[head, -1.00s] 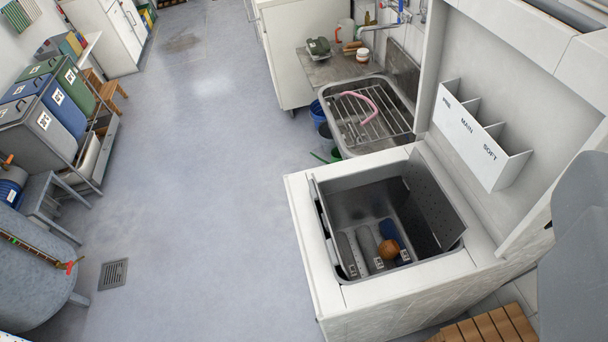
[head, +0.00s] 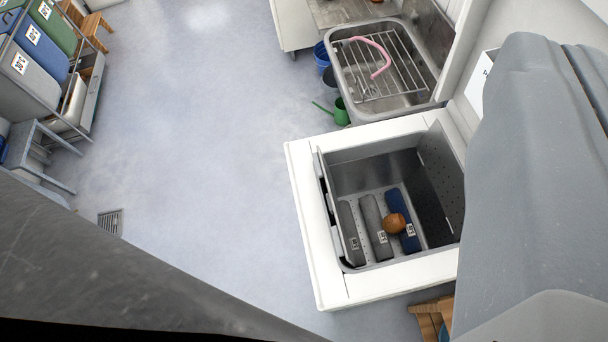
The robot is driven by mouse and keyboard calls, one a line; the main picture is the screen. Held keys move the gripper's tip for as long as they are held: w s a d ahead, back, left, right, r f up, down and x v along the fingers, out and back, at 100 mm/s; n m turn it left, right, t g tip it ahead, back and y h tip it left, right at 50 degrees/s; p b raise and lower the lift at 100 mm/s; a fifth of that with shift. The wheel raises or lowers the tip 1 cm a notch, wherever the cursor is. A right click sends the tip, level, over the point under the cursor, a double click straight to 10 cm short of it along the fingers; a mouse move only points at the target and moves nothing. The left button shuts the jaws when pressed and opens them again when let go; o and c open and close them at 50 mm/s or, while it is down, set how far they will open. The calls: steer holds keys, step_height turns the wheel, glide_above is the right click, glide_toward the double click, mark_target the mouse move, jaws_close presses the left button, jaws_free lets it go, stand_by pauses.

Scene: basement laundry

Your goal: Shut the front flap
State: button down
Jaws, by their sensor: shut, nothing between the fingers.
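The white top-loading washer (head: 304,229) stands right of centre with its lid raised. Its steel drum (head: 372,170) is open. The front flap (head: 326,198) is a thin metal panel along the left side of the drum opening, seen nearly edge-on, standing open. The perforated rear flap (head: 443,180) stands open on the right side. My gripper's fingertips do not show. Large grey parts of my own arm cover the right side and lower left corner.
A steel sink (head: 412,85) with a rack and pink hose stands behind the washer. A green watering can (head: 341,112) and a blue bucket (head: 321,56) are beside it. A wooden slatted thing (head: 428,318) lies below.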

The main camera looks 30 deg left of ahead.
steer(key=w+a+f+n+g+p, duration=0.1)
steer(key=w+a+f+g+p, duration=0.1)
steer(key=w+a+f, duration=0.35)
steer(key=w+a+f+g+h+p, duration=0.1)
steer(key=w+a+f+p, duration=0.15)
steer(key=f, duration=0.65)
steer(key=w+a+f+n+g+p, duration=0.1)
steer(key=w+a+f+g, duration=0.1)
steer(key=w+a+f, duration=0.4)
steer(key=s+a+f+n+g+p, duration=0.1)
steer(key=a+f+p, duration=0.15)
steer(key=f, duration=0.45)
steer(key=s+a+f+n+h+p, duration=0.1)
steer(key=a+f, duration=0.3)
steer(key=f, duration=0.4)
steer(key=s+a+f+n+g+p, duration=0.1)
steer(key=a+f+p, duration=0.15)
steer(key=f, duration=0.45)
steer(key=x, duration=0.3)
steer(key=d+x, duration=0.1)
steer(key=x, duration=0.3)
steer(key=r+x, duration=0.1)
steer(key=x, duration=0.2)
steer(key=shift+w+d+f+b, duration=0.25)
steer(key=shift+w+d+b, duration=0.15)
steer(key=shift+w, duration=0.2)
steer(key=shift+w+d+r, duration=0.15)
steer(key=shift+w+d, duration=0.25)
steer(key=shift+d, duration=0.15)
